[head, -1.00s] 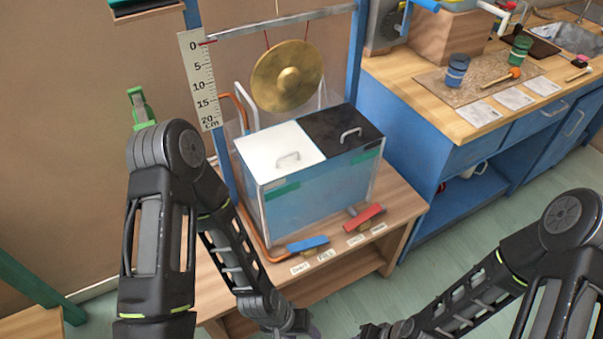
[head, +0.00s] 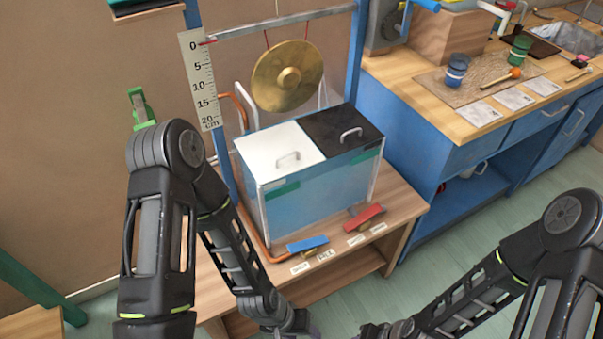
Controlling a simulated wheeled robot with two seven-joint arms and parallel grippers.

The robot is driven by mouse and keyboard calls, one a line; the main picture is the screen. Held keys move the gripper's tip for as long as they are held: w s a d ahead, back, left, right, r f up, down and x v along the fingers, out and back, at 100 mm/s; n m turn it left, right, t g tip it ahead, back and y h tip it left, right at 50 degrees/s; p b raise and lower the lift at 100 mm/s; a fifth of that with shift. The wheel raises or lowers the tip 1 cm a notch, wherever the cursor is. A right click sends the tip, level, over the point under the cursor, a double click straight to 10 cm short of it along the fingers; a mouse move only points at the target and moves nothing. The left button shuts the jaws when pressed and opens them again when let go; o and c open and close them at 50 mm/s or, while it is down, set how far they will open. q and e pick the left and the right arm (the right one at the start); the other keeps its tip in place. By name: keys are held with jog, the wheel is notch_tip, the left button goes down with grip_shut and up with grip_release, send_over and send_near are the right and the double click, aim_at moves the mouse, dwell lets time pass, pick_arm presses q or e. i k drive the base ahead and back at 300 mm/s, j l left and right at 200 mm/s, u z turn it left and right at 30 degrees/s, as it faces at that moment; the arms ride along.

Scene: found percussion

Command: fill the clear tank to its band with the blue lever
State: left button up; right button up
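The clear tank (head: 300,207) stands on a wooden stand, with a white lid (head: 270,143) and a black lid (head: 350,125), each with a handle. Light blue water shows through its front. A green band (head: 283,189) is on the front left near the top, and another green band (head: 367,152) is at the right; the water looks close to band height. The blue lever (head: 307,244) is at the tank's front left foot, and a red lever (head: 364,217) is to its right. My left arm reaches down left of the tank and my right arm comes from the lower right; both fingertips are out of frame.
A brass gong (head: 287,76) hangs above the tank from a bar. A centimetre scale (head: 200,82) is at the left. Small labels (head: 300,268) lie before the levers. A blue cabinet with a wooden counter (head: 420,75) stands close at the right.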

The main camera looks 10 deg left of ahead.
aim_at(303, 245)
jog(key=i+z, duration=0.1)
jog(key=z, duration=0.25)
jog(key=i+j+z, duration=0.1)
jog(key=z, duration=0.25)
jog(key=j+z, duration=0.2)
jog(key=z, duration=0.15)
jog(key=i, duration=0.05)
